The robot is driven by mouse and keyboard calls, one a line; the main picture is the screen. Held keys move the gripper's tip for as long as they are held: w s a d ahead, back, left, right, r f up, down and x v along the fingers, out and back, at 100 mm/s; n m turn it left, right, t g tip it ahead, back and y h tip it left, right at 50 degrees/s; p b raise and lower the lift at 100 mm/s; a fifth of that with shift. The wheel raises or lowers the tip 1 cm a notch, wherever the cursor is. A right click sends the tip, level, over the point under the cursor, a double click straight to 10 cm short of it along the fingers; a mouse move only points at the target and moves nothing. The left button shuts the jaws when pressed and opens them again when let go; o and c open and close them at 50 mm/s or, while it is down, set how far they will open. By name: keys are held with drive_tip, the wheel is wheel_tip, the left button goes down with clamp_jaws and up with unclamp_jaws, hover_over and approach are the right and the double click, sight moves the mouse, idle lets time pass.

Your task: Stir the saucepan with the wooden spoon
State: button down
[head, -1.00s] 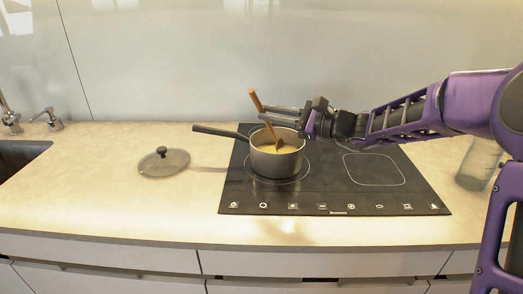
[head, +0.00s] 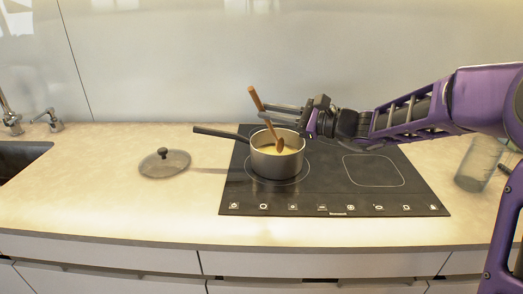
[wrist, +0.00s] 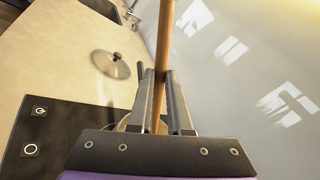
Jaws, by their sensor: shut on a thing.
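The saucepan (head: 277,162) stands on the left part of the cooktop, its black handle pointing left, with yellow contents inside. The wooden spoon (head: 257,100) leans in it, handle up and to the left, its bowl end in the contents near the right inner wall. My gripper (head: 264,112) is above the pan, shut on the spoon's handle. In the wrist view the spoon handle (wrist: 164,40) runs between the fingers of my gripper (wrist: 161,78). The fingers and gripper body hide most of the pan there.
The black cooktop (head: 330,190) has clear room right of the pan. A glass lid (head: 164,164) lies on the counter to the left, beyond it a sink (head: 18,157). A glass jar (head: 478,165) is at the right. A wall rises behind.

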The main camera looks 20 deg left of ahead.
drive_tip(key=s+a+r+p, duration=0.1)
drive_tip(key=s+r+p, duration=0.2)
drive_tip(key=r, duration=0.4)
drive_tip(key=shift+s+a, duration=0.15)
drive_tip(key=shift+s, duration=0.65)
drive_tip(key=shift+r, duration=0.1)
wheel_tip(320, 180, up, 4)
drive_tip(key=p, duration=0.3)
idle(0.3)
idle(0.5)
